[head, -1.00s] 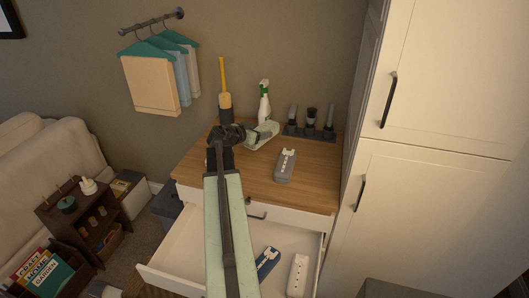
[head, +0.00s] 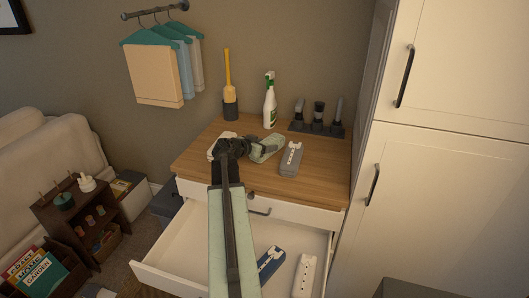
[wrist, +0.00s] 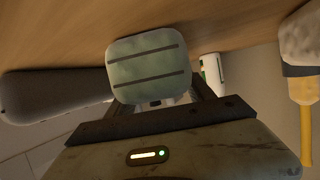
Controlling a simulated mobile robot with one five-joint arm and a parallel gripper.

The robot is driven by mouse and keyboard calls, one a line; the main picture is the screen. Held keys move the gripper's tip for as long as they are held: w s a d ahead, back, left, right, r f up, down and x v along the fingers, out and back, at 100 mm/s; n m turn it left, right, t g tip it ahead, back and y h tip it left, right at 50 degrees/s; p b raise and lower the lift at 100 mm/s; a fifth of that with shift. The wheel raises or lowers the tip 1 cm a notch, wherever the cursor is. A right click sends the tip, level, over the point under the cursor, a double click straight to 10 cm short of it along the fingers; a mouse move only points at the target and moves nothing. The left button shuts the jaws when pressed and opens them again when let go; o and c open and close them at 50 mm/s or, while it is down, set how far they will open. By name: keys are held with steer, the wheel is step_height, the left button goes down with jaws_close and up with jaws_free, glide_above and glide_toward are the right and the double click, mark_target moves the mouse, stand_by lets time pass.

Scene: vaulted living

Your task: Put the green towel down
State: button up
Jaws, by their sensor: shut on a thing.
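The green towel (head: 266,148) is a pale green folded bundle at the end of my arm, low over the wooden dresser top (head: 325,178). In the wrist view the towel (wrist: 148,68) shows as a rounded block with two dark stripes, in front of the wood. My gripper (head: 246,148) is shut on it; the fingers are mostly hidden behind the towel and wrist. I cannot tell whether the towel touches the wood. A grey device (head: 291,159) lies just right of it.
A whitish item (head: 219,144) lies left of my wrist. The drawer (head: 185,275) below is open. A tall cabinet (head: 440,180) stands right.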

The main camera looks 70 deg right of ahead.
steer(key=shift+r, duration=0.1)
steer(key=o, duration=1.5)
